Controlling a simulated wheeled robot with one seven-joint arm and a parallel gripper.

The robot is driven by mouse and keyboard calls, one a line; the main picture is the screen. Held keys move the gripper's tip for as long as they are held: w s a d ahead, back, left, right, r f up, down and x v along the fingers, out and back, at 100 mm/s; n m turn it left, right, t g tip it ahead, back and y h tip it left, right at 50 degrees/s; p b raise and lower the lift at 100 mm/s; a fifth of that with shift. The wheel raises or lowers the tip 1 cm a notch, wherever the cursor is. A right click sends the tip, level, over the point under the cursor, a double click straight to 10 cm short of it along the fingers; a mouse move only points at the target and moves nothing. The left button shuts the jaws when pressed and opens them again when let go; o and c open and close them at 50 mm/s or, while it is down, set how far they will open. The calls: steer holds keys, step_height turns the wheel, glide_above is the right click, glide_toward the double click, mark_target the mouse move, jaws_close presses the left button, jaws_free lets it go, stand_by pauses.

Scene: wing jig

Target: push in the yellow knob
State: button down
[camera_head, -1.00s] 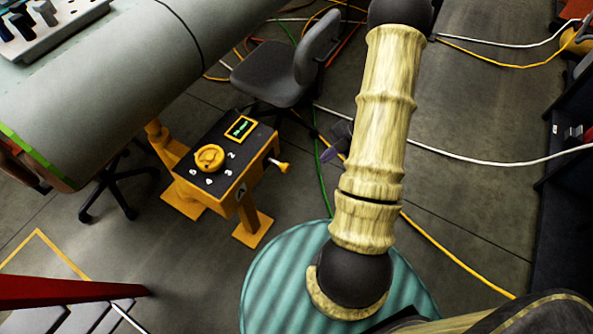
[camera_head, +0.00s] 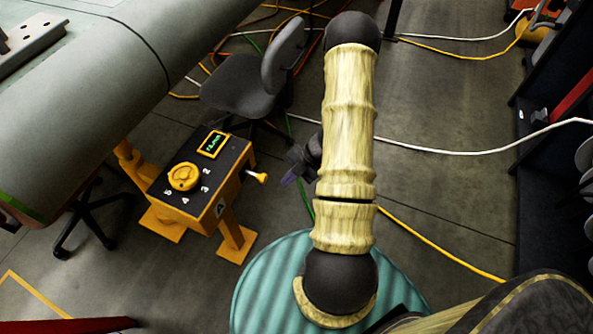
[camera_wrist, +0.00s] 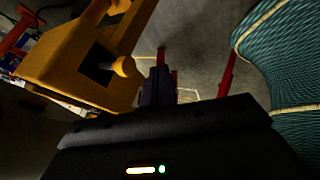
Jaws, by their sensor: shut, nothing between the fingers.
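The yellow knob (camera_head: 262,178) sticks out on a short stem from the right side of a yellow and black control box (camera_head: 196,178). My gripper (camera_head: 290,180) is just right of the knob, partly hidden behind my arm. Its purple fingers point left toward the knob with a small gap in the picture. In the wrist view the knob (camera_wrist: 124,66) stands out from the box's yellow side, left of my shut, empty fingers (camera_wrist: 161,84). I see no contact.
A yellow dial (camera_head: 184,177) and a small screen (camera_head: 213,144) are on the box top. A grey chair (camera_head: 250,85) stands behind. A large grey wing part (camera_head: 75,110) is at left. Cables cross the floor.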

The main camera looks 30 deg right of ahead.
mark_target(260, 177)
steer(key=w+a, duration=0.1)
steer(key=w+a+f, duration=0.1)
steer(key=w+a, duration=0.1)
steer(key=shift+w, duration=0.3)
